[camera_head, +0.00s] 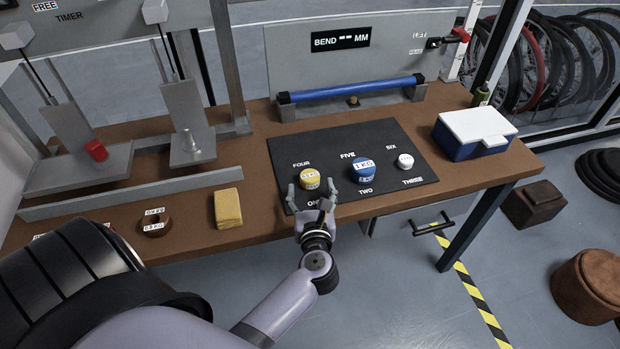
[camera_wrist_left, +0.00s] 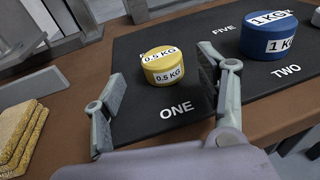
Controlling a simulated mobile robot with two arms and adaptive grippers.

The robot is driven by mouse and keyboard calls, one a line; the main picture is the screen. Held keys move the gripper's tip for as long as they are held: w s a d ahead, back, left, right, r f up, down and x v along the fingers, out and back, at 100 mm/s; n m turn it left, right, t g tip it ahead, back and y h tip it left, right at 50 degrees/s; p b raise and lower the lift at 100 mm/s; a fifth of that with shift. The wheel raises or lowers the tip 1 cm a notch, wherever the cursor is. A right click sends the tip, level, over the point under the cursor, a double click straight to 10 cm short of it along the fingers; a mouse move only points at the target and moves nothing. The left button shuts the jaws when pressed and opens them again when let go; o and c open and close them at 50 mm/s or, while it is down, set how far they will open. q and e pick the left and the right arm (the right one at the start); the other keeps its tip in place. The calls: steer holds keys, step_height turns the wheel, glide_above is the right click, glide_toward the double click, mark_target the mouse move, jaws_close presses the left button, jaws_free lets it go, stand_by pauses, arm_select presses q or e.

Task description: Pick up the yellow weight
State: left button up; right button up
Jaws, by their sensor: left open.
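The yellow weight (camera_head: 309,179), labelled 0.5 KG, stands upright on a black mat (camera_head: 330,142) near the word ONE. It also shows in the left wrist view (camera_wrist_left: 163,66), between and beyond the fingers. My left gripper (camera_head: 312,189) is open and empty at the mat's front edge, just on the near side of the yellow weight. In the left wrist view its two fingers (camera_wrist_left: 160,95) are spread wide. The right finger looks close to the weight's right side, but I cannot tell that they touch. My right gripper is not in view.
A blue 1 KG weight (camera_head: 363,172) and a small white weight (camera_head: 405,161) stand farther right on the mat. A yellow sponge-like block (camera_head: 228,208) and a brown ring weight (camera_head: 156,223) lie left. A blue-and-white box (camera_head: 474,134) stands right. A blue tube (camera_head: 350,89) lies behind.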

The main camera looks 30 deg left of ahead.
mark_target(310, 177)
arm_select(q)
steer(key=x, duration=0.4)
steer(key=shift+w+a+r, duration=0.1)
steer(key=shift+w, duration=0.15)
steer(key=shift+s, duration=0.1)
steer(key=shift+c, duration=0.2)
jaws_close()
steer(key=shift+r, duration=0.15)
